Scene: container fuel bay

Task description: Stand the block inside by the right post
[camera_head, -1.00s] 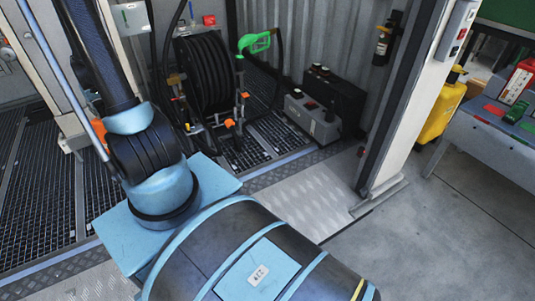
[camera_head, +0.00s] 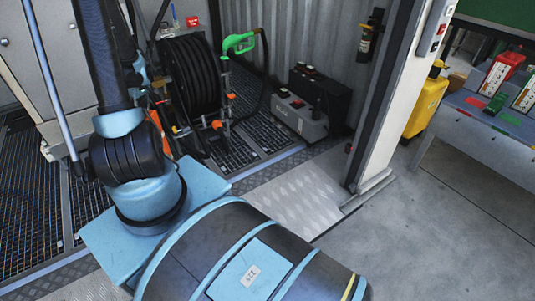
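The right post (camera_head: 388,110) is a pale upright at the right side of the bay opening, with a dark inner edge and a foot on the floor. Inside, to its left, the metal floor strip (camera_head: 300,195) shows bare. I cannot make out a block that I can name with certainty. A small dark reddish thing (camera_head: 348,148) shows just inside the post, too small to tell. My gripper is not in view; only blue and black parts of my arm and body show at the left and bottom.
A black hose reel (camera_head: 190,78) with a green nozzle (camera_head: 238,42) stands inside. A grey box (camera_head: 298,120) and a black box (camera_head: 322,92) stand right of it. Outside are a yellow canister (camera_head: 425,105) and a grey table (camera_head: 490,128). The concrete floor right of the post is clear.

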